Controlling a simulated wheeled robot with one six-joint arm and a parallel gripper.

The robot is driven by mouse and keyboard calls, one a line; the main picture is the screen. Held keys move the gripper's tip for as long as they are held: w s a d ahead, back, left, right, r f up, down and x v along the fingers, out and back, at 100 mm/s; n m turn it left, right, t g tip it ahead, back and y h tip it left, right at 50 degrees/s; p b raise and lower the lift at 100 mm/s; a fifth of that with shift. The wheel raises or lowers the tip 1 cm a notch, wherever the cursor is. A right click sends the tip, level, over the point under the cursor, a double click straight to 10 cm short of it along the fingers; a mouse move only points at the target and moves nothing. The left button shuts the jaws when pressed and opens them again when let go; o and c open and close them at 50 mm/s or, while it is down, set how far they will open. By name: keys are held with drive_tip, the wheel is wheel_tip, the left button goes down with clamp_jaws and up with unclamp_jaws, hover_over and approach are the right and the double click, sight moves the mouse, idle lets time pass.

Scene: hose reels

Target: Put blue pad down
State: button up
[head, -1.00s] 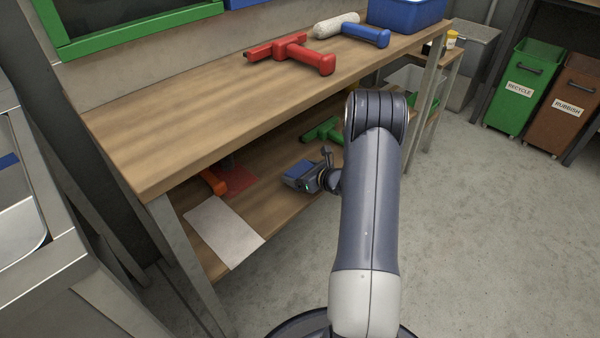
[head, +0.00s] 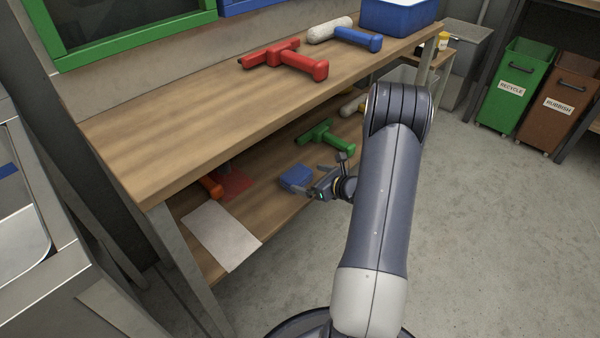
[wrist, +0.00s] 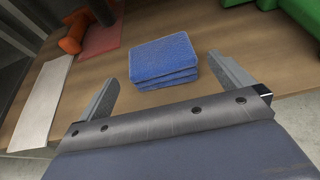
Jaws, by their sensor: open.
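The blue pad (head: 296,177) lies on the lower wooden shelf, and looks like a folded stack of blue cloth. In the wrist view the blue pad (wrist: 163,60) rests flat just beyond my fingertips. My gripper (head: 318,182) is open and empty, close to the right of the pad in the head view. In the wrist view my gripper (wrist: 168,82) has its two fingers spread wide, with the pad's near edge between or just ahead of their tips.
The lower shelf also holds a white sheet (head: 220,236), a red mat (head: 234,185), an orange tool (head: 211,186) and a green tool (head: 325,138). The upper bench top (head: 170,130) overhangs the shelf. Bare shelf lies around the pad.

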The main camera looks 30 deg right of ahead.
sight(295, 172)
drive_tip(key=v, duration=0.4)
drive_tip(key=shift+s+r+p, duration=0.1)
drive_tip(key=shift+s+p, duration=0.15)
drive_tip(key=shift+p, duration=0.15)
drive_tip(key=shift+w, duration=0.1)
drive_tip(key=b+x, duration=0.3)
drive_tip(key=x, duration=0.9)
drive_tip(key=shift+f, duration=0.2)
drive_tip(key=shift+r+p, duration=0.55)
drive_tip(key=shift+r, duration=1.2)
